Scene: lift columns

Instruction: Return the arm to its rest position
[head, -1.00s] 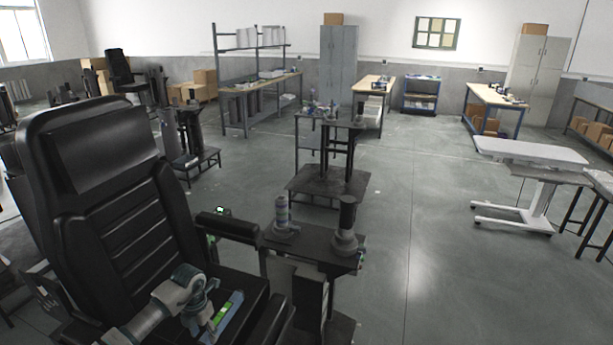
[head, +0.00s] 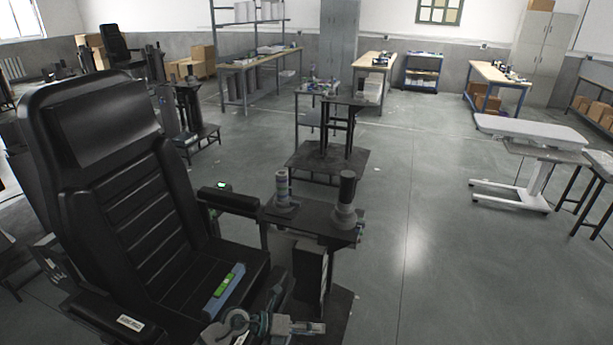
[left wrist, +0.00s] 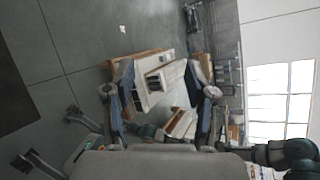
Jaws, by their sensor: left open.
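My left gripper (head: 298,327) is at the bottom of the head view, low in front of the black chair's seat and near the side stand. Its grey and teal wrist shows beside it. In the left wrist view my left gripper (left wrist: 160,78) has its two fingers spread apart with nothing held between them. Cardboard boxes and pale items show beyond the fingers, at a distance. My right gripper is in neither view.
A black chair (head: 120,190) fills the left. A stand (head: 312,222) with two upright joysticks is close on the right. Open floor (head: 430,260) lies beyond. A window (left wrist: 281,100) shows in the wrist view.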

